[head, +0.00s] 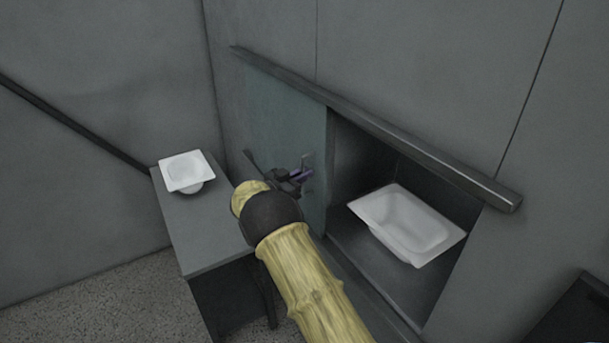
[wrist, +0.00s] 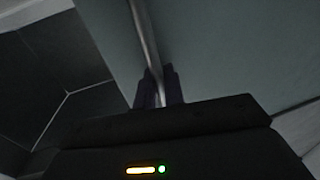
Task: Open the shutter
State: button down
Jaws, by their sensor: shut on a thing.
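The shutter (head: 287,125) is a grey-green sliding panel under a long dark rail (head: 375,128). It stands at the left of the rail, and the opening to its right is uncovered. In the wrist view the panel (wrist: 235,50) fills the right side. My gripper (head: 301,175) is at the panel's right part, on its handle (head: 307,162). In the wrist view my gripper's two dark fingers (wrist: 159,88) are closed on either side of the thin upright metal handle (wrist: 146,40). Part of the handle is hidden by the fingers.
Another white shell (head: 187,171) sits on a grey table (head: 205,225) at the left. A dark object (head: 580,315) stands at the lower right. Speckled floor (head: 115,305) shows at the lower left.

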jog(key=shift+d+r, duration=0.1)
jog(key=c, duration=1.9)
grip_release()
jog(key=shift+s, duration=0.1)
jog(key=shift+s+a, duration=0.1)
jog(key=shift+a, duration=0.15)
jog(key=b+v, duration=0.4)
jog(key=v, duration=1.3)
jog(key=shift+d, duration=0.1)
